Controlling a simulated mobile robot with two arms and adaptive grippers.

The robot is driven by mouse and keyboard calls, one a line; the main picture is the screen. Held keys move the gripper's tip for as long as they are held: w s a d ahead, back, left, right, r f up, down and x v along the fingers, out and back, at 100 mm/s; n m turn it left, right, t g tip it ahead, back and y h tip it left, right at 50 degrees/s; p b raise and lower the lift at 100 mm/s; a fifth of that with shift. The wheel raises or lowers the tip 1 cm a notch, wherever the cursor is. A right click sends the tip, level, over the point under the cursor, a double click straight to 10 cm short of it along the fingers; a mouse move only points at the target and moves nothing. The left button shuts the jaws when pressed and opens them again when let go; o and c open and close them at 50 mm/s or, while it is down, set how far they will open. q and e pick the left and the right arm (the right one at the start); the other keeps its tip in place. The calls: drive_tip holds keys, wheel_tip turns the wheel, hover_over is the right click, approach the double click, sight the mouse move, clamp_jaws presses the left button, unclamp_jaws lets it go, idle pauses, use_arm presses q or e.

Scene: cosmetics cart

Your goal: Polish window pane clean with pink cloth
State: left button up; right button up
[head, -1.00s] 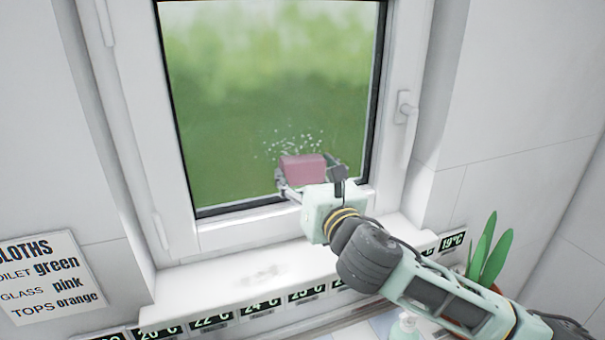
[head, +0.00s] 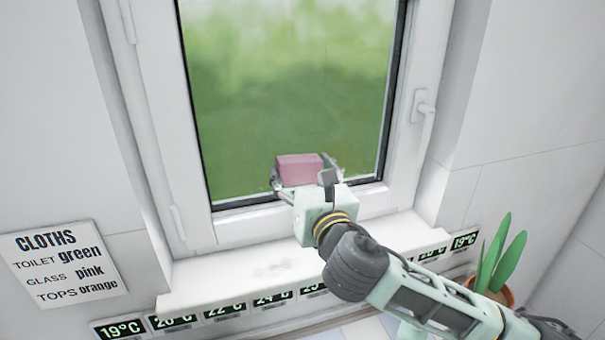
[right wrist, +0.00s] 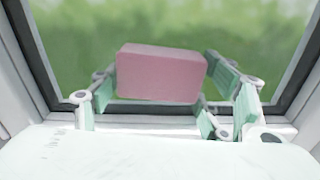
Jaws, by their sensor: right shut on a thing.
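The pink cloth (head: 299,169) is a folded block in front of the lower part of the window pane (head: 290,90). My right gripper (head: 305,178) is shut on the cloth, with a finger on either side of it. The cloth also shows in the right wrist view (right wrist: 160,74), between the fingers. I cannot tell whether it touches the glass. White specks that showed on the pane earlier are not visible now; the glass behind the cloth is hidden. My left gripper is not in view.
A window handle (head: 424,108) is on the right of the frame. The white sill (head: 230,278) below has a faint grey smudge and temperature labels along its front. A potted plant (head: 497,262) stands at the lower right. A cloth sign (head: 66,264) on the left wall reads glass pink.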

drive_tip(key=shift+p+v, duration=0.3)
drive_tip(key=shift+v, duration=0.5)
drive_tip(key=shift+p+v, duration=0.4)
drive_tip(key=shift+v, duration=1.5)
drive_tip(key=v, duration=0.3)
drive_tip(key=shift+d+p, duration=0.1)
drive_tip(key=shift+p, duration=0.25)
